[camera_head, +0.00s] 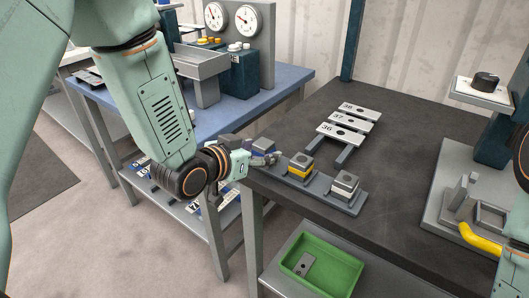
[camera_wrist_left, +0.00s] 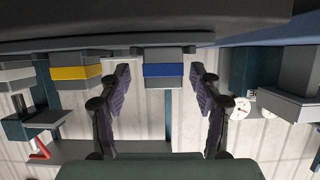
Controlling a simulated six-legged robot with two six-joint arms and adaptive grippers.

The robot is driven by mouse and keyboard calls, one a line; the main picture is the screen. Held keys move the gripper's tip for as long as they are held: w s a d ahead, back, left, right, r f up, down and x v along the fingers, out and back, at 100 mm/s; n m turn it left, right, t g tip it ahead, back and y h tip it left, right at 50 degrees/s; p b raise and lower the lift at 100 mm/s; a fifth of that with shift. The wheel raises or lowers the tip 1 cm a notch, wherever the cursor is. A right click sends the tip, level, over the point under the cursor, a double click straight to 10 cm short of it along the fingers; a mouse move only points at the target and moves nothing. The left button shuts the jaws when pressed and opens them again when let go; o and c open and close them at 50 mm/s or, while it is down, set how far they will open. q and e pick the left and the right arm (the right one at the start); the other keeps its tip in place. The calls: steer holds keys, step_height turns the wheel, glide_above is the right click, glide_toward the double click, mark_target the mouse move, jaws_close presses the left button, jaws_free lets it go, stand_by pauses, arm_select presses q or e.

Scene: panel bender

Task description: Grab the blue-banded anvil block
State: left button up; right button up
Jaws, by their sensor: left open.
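The blue-banded anvil block (camera_head: 263,146) stands at the left end of a row of blocks on the dark table's near left edge, partly hidden by my left gripper (camera_head: 268,158). In the left wrist view the blue-banded block (camera_wrist_left: 163,70) is centred between the fingertips of my left gripper (camera_wrist_left: 155,78). The fingers are open, with a gap showing on both sides of the block. My right gripper is not in view.
A yellow-banded block (camera_head: 300,166) and a pale-banded block (camera_head: 345,184) stand to the right on the same rack. Numbered plates (camera_head: 349,121) lie behind them. A green bin (camera_head: 322,266) is below. The dark table's middle (camera_head: 400,165) is clear.

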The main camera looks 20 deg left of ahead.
arm_select(q)
steer(key=shift+w+d+f, duration=0.1)
steer(key=shift+w+f, duration=0.05)
steer(key=shift+w, duration=0.35)
steer(key=c, duration=0.4)
jaws_close()
